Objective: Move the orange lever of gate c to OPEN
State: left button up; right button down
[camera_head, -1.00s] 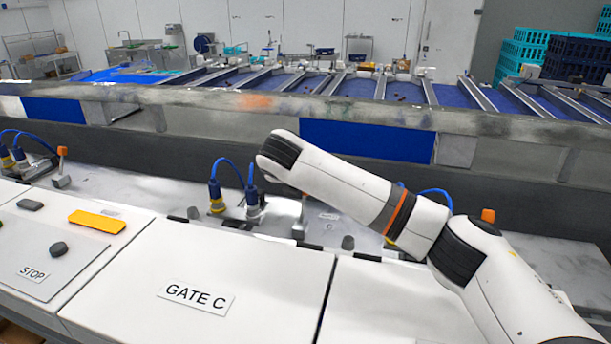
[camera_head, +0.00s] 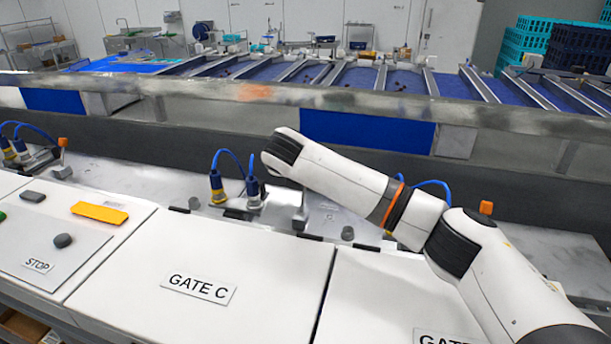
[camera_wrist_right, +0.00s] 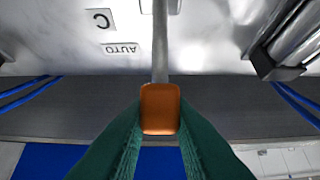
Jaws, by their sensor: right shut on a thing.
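The orange lever knob (camera_wrist_right: 160,108) of gate c sits between the green fingers of my right gripper (camera_wrist_right: 160,128) in the right wrist view. The fingers are shut on it. Its grey shaft (camera_wrist_right: 160,45) runs up the picture to a mount at the top edge. Upside-down plates reading C (camera_wrist_right: 99,19) and AUTO (camera_wrist_right: 121,48) lie beside the shaft; no OPEN plate shows. In the head view my right arm comes in from the right and hides the lever knob and fingers. A GATE C label (camera_head: 198,288) is on the white cover in front. My left gripper is out of view.
Blue-cabled connectors (camera_head: 217,188) stand left of my right wrist. Other orange-tipped levers stand at far left (camera_head: 63,143) and right (camera_head: 486,208). A panel with a STOP label (camera_head: 37,265) is at left. A long metal rail (camera_head: 250,95) runs behind.

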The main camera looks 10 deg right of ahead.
aim_at(301, 209)
jog(key=shift+s+a+r+t, duration=0.2)
jog(key=shift+s+t, duration=0.25)
jog(key=shift+t, duration=0.15)
jog(key=s+t, duration=0.1)
jog(key=s+a+t+h+b, duration=0.1)
jog(key=t, duration=0.1)
jog(key=shift+s+h, duration=0.25)
jog(key=shift+h, duration=0.05)
jog(key=shift+s+a+r+t+h+b, duration=0.2)
jog(key=shift+s+r+t+h+b, duration=0.1)
jog(key=shift+s+t+b, duration=0.25)
jog(key=shift+w, duration=0.1)
jog(key=c, duration=1.3)
grip_release()
